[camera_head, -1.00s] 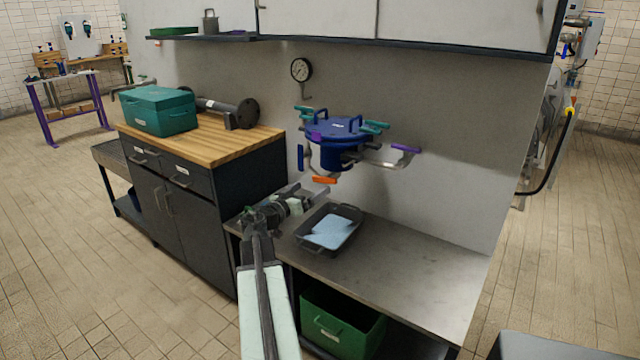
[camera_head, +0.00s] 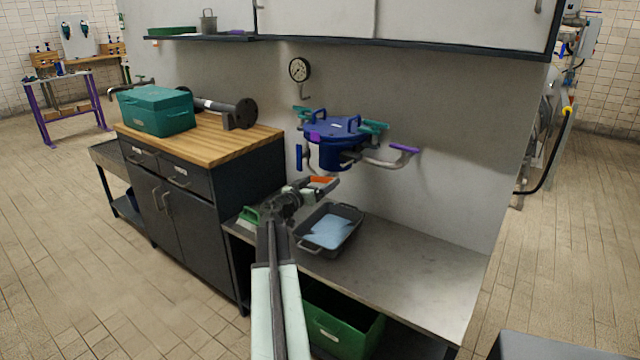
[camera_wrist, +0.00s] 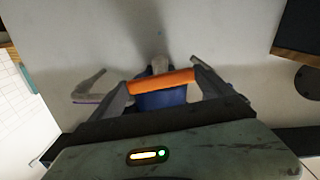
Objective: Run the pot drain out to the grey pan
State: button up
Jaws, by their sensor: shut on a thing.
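The blue pot (camera_head: 336,145) is mounted at the wall, with several coloured handles around it. The orange handle (camera_head: 321,180) is low at its front, below the pot body. My gripper (camera_head: 318,187) is at this handle. In the wrist view my gripper (camera_wrist: 160,88) has its two fingers at the ends of the orange bar (camera_wrist: 161,81), shut on it, with the blue pot (camera_wrist: 163,99) just behind. The grey pan (camera_head: 353,238) sits on the steel bench, below the pot, with something pale blue (camera_head: 328,232) in it. The drain's outlet is hidden.
The steel bench (camera_head: 410,270) is clear right of the pan. A green-tipped tool (camera_head: 248,217) lies left of my arm. The wooden-topped cabinet (camera_head: 225,148) stands left, bearing a teal box (camera_head: 156,110). A purple-handled pipe (camera_head: 403,148) juts right. A gauge (camera_head: 299,69) hangs above.

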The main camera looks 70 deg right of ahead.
jog(key=shift+d+n, duration=0.1)
jog(key=shift+n, duration=0.2)
jog(key=n, duration=0.4)
jog(key=shift+w+r, duration=0.1)
jog(key=shift+n, duration=2.4)
jog(key=o, duration=1.1)
jog(key=v, duration=0.8)
